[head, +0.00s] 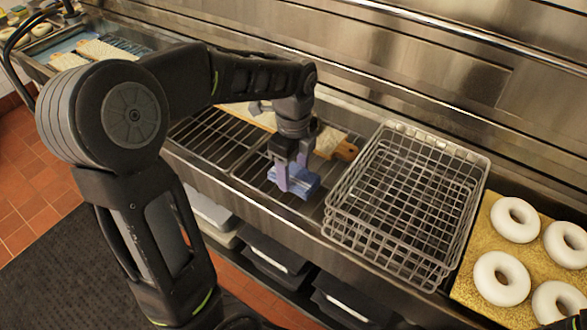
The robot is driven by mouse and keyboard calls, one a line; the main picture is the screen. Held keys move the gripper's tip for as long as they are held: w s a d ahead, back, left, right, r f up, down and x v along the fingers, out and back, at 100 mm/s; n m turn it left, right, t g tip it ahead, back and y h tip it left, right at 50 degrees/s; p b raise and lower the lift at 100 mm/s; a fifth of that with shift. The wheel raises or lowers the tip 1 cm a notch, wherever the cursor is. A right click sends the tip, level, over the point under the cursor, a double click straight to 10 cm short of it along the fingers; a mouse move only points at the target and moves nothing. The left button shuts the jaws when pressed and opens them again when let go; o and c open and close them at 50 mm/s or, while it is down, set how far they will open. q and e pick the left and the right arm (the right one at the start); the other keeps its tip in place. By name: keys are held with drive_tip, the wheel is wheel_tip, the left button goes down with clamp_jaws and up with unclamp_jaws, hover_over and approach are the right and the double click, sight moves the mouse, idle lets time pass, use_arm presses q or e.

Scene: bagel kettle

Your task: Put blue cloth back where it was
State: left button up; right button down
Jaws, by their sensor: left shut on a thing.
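The blue cloth (301,184) is a small folded bundle at the wire grate in the middle of the head view. My left gripper (291,184) comes down from above and is shut on the cloth. The cloth is low over the grate, just left of the wire basket; I cannot tell whether it touches the grate. Part of the cloth is hidden behind the gripper fingers. My right gripper does not show.
An empty metal wire basket (350,222) stands right of the cloth. A board with several white bagels (515,219) lies at the far right. A wooden board with a handle (346,151) lies behind the gripper. Black bins (272,255) sit on a shelf below the counter. The wire grate (213,137) left of the cloth is bare.

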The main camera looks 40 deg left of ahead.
sight(293, 174)
use_arm(q)
drive_tip(key=o, duration=1.4)
drive_tip(key=shift+f, duration=0.1)
wheel_tip(293, 174, up, 12)
drive_tip(key=shift+p, duration=0.3)
drive_tip(key=shift+s, duration=0.1)
